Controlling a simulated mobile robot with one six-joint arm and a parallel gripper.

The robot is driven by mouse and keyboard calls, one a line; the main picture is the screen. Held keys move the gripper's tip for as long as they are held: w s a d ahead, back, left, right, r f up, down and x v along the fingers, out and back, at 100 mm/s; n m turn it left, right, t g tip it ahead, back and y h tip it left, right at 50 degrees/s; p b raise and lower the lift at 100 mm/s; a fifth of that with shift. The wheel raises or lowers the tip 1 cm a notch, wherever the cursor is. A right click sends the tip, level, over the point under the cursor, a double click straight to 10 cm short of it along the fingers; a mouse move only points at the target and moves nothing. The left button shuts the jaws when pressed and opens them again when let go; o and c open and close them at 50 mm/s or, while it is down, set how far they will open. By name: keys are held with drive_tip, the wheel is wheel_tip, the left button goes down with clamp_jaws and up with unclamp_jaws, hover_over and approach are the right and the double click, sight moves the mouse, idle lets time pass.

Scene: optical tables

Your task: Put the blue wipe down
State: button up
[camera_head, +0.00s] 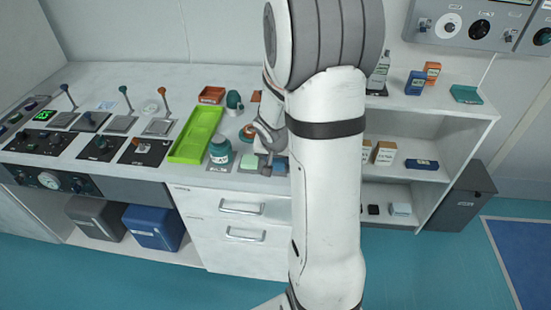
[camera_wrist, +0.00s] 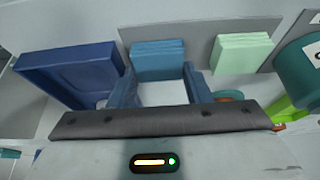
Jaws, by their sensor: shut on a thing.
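The blue wipe (camera_wrist: 158,62) is a folded, layered blue pad in the wrist view. My gripper (camera_wrist: 158,75) is shut on it, with one blue-grey finger at each side. The wipe is at the grey mat (camera_wrist: 200,38), beside a pale green folded wipe (camera_wrist: 243,52). I cannot tell whether it touches the mat or hangs just above it. In the head view my gripper (camera_head: 267,168) is low over the counter's front edge, and my arm hides part of this area. The pale green wipe (camera_head: 250,160) shows just left of it.
A dark blue tray (camera_wrist: 70,72) lies left of the blue wipe in the wrist view. A teal jar (camera_head: 220,151) and a lime green tray (camera_head: 196,135) stand left of my gripper. Shelves with small boxes (camera_head: 386,153) are to the right.

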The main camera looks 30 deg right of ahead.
drive_tip(key=shift+f, duration=0.15)
drive_tip(key=o, duration=0.7)
drive_tip(key=shift+c, duration=0.2)
drive_tip(key=shift+r, duration=0.25)
drive_tip(key=p+v, duration=0.1)
drive_tip(key=v, duration=1.1)
drive_tip(key=s+a+r+n+y, duration=0.1)
drive_tip(key=s+a+r+n, duration=0.1)
drive_tip(key=s+a, duration=0.4)
drive_tip(key=s+a+r+n+g+y, duration=0.1)
drive_tip(key=s+a+r+n, duration=0.2)
drive_tip(key=s+a, duration=0.3)
drive_tip(key=s+n, duration=0.1)
drive_tip(key=s, duration=0.2)
drive_tip(key=shift+s+n+y, duration=0.15)
drive_tip(key=shift+n+y, duration=0.25)
drive_tip(key=shift+r, duration=0.15)
